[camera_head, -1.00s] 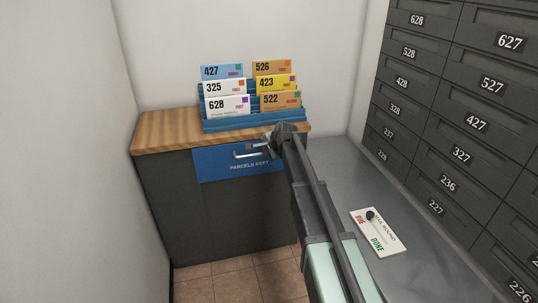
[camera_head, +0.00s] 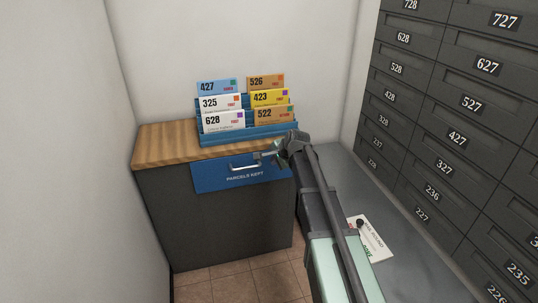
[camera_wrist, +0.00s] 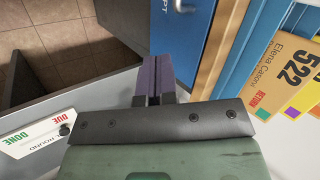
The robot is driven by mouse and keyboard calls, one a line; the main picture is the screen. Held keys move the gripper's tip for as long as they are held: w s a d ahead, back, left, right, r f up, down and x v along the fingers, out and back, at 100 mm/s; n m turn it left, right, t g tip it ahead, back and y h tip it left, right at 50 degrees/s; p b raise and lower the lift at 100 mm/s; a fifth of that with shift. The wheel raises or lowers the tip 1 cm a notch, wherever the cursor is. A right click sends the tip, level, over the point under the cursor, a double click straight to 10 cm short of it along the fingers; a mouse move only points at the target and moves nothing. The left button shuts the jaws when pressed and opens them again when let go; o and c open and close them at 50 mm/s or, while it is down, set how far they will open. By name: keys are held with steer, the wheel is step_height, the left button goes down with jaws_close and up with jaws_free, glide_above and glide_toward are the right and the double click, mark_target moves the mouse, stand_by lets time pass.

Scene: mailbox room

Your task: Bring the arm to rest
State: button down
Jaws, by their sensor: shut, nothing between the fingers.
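My gripper (camera_head: 270,155) is at the end of my arm, in front of the upper right of the blue drawer front (camera_head: 225,178) marked PARCELS KEPT. In the head view its fingers overlap the right end of the pale bar handle (camera_head: 244,163); whether they touch it I cannot tell. In the wrist view the two purple-grey fingers (camera_wrist: 154,75) are together with nothing between them. Part of the blue front (camera_wrist: 188,30) shows just beyond them. My arm hides part of the grey counter.
A blue rack (camera_head: 240,136) of several numbered envelopes stands on the wooden top (camera_head: 165,145). Dark numbered mailboxes (camera_head: 460,140) line the right wall. A white DUE/DONE card (camera_head: 375,243) with a black knob lies on the grey counter (camera_head: 340,180), close beside my arm. Tiled floor (camera_head: 225,280) is open.

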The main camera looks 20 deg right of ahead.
steer(key=shift+v, duration=0.75)
steer(key=shift+f, duration=0.1)
steer(key=s+a+f+n+g+h, duration=0.1)
steer(key=s+a+n+g, duration=0.3)
steer(key=s, duration=0.7)
steer(key=s+a+f+n+g+h, duration=0.1)
steer(key=s+a+n, duration=0.2)
steer(key=s+n, duration=0.5)
steer(key=s+a+f+n+g, duration=0.1)
steer(key=s+a+n+g, duration=0.15)
steer(key=s, duration=1.05)
step_height(320, 180, up, 15)
steer(key=w+p, duration=0.1)
steer(key=p, duration=1.4)
steer(key=shift+f, duration=0.25)
